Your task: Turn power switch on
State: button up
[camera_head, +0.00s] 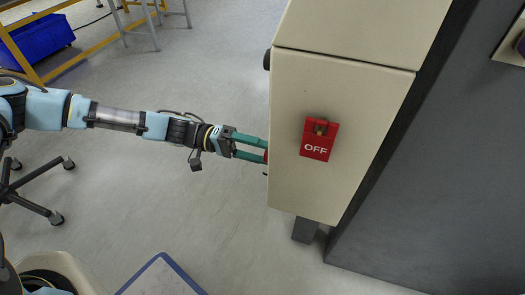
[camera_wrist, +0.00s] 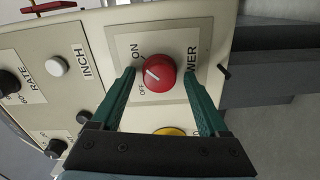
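The power switch (camera_wrist: 158,73) is a red round knob with a white pointer line, on a pale plate marked ON, OFF and POWER. In the wrist view the pointer lies toward the OFF side. In the head view only a sliver of red shows at the cabinet's left edge, by my fingertips. My gripper (camera_head: 266,152) reaches that edge from the left. In the wrist view my gripper (camera_wrist: 168,75) has its green fingers apart, one on each side of the knob. A gap shows between knob and fingers, so it is open; contact is not visible.
The beige cabinet (camera_head: 335,85) carries a red OFF sign (camera_head: 318,138) on its near face. A yellow button (camera_wrist: 170,131) sits just below the knob, close to my fingers. A white INCH button (camera_wrist: 57,66) and dark dials (camera_wrist: 9,83) are to the left.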

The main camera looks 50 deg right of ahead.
jog(key=v, duration=1)
jog(key=shift+w+a, duration=0.15)
jog(key=shift+w, duration=0.25)
